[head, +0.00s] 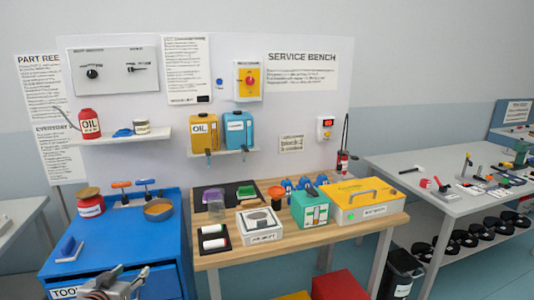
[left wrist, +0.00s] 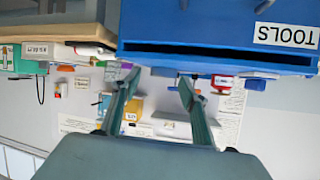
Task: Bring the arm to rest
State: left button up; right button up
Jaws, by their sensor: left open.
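My left gripper (head: 118,280) shows at the bottom left of the head view, in front of the blue tool cabinet (head: 120,240). In the left wrist view, which is upside down, its two fingers (left wrist: 158,78) stand apart with nothing held between them. The cabinet's blue front with the TOOLS label (left wrist: 287,35) lies beyond the fingers there, and I see no contact. Most of my left arm is outside the head view. My right gripper is in neither view.
The cabinet top holds a red jar (head: 89,204), a round pan (head: 158,210) and a blue-handled block (head: 68,249). A wooden bench (head: 300,242) with boxes stands to the right. A red bin (head: 340,285) and a black bin (head: 402,272) stand low by the bench.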

pick_arm(q)
jog(key=s+d+f+m+g+h, duration=0.1)
jog(key=s+d+f, duration=0.4)
jog(key=s+f, duration=0.3)
jog(key=s+d+f+m+g+h, duration=0.1)
jog(key=s+d+f, duration=0.5)
jog(key=s+f, duration=0.3)
jog(key=s+d+f+m+h, duration=0.1)
jog(key=s+d+f+m, duration=0.1)
jog(key=s+d+f, duration=0.3)
jog(key=s+f, duration=0.3)
jog(key=s, duration=0.3)
jog(key=shift+s+d+f+g, duration=0.2)
jog(key=shift+d+f+g, duration=0.1)
jog(key=shift+g, duration=0.1)
